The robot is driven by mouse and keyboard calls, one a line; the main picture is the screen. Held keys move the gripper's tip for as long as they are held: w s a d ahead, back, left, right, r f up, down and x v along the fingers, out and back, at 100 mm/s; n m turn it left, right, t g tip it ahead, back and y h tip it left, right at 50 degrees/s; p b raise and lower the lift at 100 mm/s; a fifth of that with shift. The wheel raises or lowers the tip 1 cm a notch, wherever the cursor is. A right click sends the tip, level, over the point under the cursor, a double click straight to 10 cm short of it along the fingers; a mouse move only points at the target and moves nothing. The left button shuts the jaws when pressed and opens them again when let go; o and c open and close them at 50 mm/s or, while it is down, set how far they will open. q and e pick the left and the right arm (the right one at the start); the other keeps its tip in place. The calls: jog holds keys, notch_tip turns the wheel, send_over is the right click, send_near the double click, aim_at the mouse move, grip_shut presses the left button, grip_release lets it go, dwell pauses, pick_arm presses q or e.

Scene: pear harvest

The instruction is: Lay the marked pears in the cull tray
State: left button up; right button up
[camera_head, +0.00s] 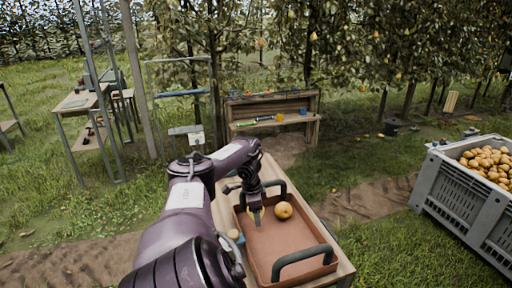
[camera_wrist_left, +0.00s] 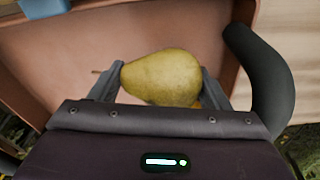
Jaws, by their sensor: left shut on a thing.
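The cull tray (camera_head: 285,250) is a shallow reddish-brown tray with dark handles, on a wooden bench. A yellow-orange pear (camera_head: 283,210) lies inside it near the far right corner. My left gripper (camera_head: 257,216) points down over the left far part of the tray. In the left wrist view, my left gripper (camera_wrist_left: 162,85) is shut on a yellow-green pear (camera_wrist_left: 160,77), its stem pointing left, over the tray floor (camera_wrist_left: 110,45). I cannot tell whether that pear touches the floor. No mark shows on its visible side. My right gripper is out of view.
A grey crate (camera_head: 460,200) full of pears stands at the right. A wooden bench with tools (camera_head: 272,108) stands behind. Fruit trees line the back, and grass lies open between.

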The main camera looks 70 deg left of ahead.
pick_arm(q)
jog(key=shift+f+b, duration=1.75)
jog(key=shift+f, duration=0.35)
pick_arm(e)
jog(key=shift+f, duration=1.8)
pick_arm(q)
jog(key=o, duration=1.1)
